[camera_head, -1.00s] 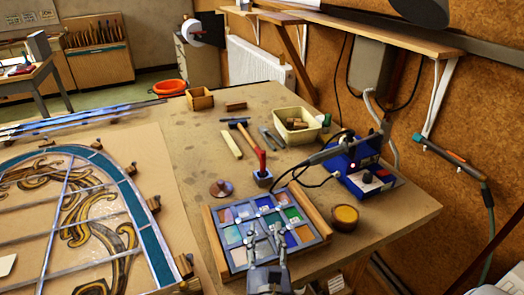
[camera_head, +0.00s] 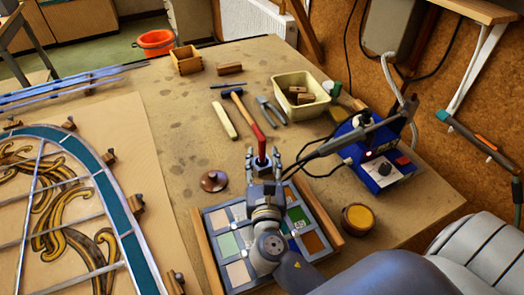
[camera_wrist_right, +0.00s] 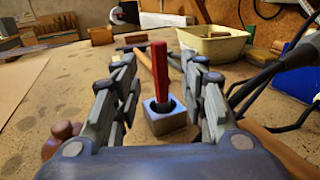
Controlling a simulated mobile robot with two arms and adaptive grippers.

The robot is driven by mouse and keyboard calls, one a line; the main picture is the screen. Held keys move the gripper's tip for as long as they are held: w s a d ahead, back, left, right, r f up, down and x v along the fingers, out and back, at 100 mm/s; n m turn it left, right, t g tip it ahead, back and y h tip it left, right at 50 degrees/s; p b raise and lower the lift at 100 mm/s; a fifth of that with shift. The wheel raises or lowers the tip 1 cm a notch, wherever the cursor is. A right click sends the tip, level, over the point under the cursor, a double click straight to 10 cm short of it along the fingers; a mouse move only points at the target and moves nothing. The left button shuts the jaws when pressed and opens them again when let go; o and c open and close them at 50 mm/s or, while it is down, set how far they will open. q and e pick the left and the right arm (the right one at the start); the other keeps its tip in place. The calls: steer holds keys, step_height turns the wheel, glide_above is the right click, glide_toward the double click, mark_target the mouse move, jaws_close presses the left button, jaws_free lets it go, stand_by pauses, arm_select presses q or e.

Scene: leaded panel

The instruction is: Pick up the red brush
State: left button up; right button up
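The red brush (camera_head: 262,147) stands upright in a small blue-grey block holder (camera_head: 262,168) on the workbench. In the right wrist view the brush (camera_wrist_right: 160,72) rises from the holder (camera_wrist_right: 166,117), between and beyond my open fingers. My right gripper (camera_head: 263,162) reaches over the small glass panel from the near side, fingers on either side of the brush. In the wrist view the right gripper (camera_wrist_right: 163,82) shows clear gaps to the brush on both sides. The brush's lower end is hidden in the holder. My left gripper is not in view.
A soldering station (camera_head: 378,165) with cables stands to the right, an amber jar (camera_head: 357,219) nearer. The framed glass panel (camera_head: 209,247) lies under my right arm. A round brown knob (camera_head: 214,181) sits left.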

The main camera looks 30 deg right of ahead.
mark_target(262, 150)
steer(key=x, duration=0.2)
steer(key=p+x, duration=0.1)
steer(key=x, duration=0.1)
steer(key=shift+w+d+f, duration=0.15)
steer(key=shift+w+f, duration=0.05)
steer(key=shift+w, duration=0.1)
steer(key=shift+w+d, duration=0.15)
steer(key=shift+w, duration=0.2)
steer(key=shift+w+f, duration=0.1)
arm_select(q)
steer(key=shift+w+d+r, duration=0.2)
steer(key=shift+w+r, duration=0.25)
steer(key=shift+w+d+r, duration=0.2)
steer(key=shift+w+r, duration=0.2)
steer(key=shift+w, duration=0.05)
arm_select(e)
jaws_close()
